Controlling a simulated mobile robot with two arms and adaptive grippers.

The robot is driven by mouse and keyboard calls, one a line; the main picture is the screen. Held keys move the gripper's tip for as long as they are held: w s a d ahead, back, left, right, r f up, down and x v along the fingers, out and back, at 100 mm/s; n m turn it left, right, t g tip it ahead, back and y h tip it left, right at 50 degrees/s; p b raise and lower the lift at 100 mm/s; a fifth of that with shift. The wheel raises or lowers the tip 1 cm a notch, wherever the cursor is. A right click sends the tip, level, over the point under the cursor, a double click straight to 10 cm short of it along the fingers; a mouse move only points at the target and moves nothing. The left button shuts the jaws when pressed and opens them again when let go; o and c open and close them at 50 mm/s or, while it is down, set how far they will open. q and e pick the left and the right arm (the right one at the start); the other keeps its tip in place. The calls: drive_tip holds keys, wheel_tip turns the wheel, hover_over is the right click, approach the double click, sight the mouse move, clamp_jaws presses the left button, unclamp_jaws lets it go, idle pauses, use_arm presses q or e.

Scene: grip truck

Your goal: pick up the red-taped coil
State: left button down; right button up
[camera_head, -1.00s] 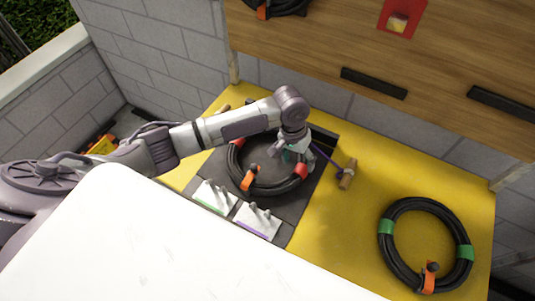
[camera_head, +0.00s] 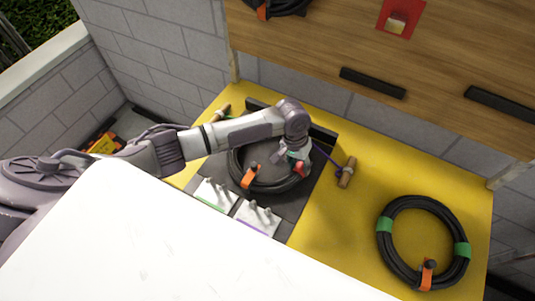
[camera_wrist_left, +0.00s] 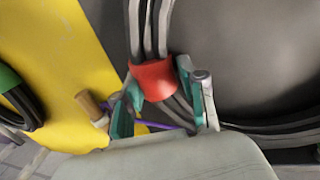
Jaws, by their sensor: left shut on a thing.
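The red-taped coil (camera_head: 236,164) is a black cable ring with red tape and an orange clip, lying on the dark mat (camera_head: 279,232). My left gripper (camera_head: 298,166) is at the coil's right side, over its red tape. In the left wrist view the red tape (camera_wrist_left: 153,80) sits between the teal fingertips of my left gripper (camera_wrist_left: 153,105), which is shut on the coil there. My arm hides the far part of the coil in the head view. My right gripper is not in view.
A green-taped coil (camera_head: 385,248) lies on the yellow table (camera_head: 340,245) at right. A wooden-handled tool (camera_head: 347,172) lies just right of the mat. Two white pegged blocks (camera_head: 257,219) stand at the mat's front. A wooden cabinet (camera_head: 440,60) overhangs the back.

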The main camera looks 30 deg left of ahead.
use_arm(q)
drive_tip(key=shift+w+r, duration=0.15)
drive_tip(key=shift+r, duration=0.1)
drive_tip(key=shift+r, duration=0.65)
wheel_tip(320, 180, up, 3)
drive_tip(key=shift+d+f+b, duration=0.15)
drive_tip(key=shift+f+b, duration=0.05)
drive_tip(key=shift+b, duration=0.4)
drive_tip(key=s+d+r+b, duration=0.2)
drive_tip(key=s+d+r, duration=0.2)
drive_tip(key=d+r, duration=0.3)
drive_tip(key=shift+d+b, duration=0.3)
drive_tip(key=shift+d, duration=1.55)
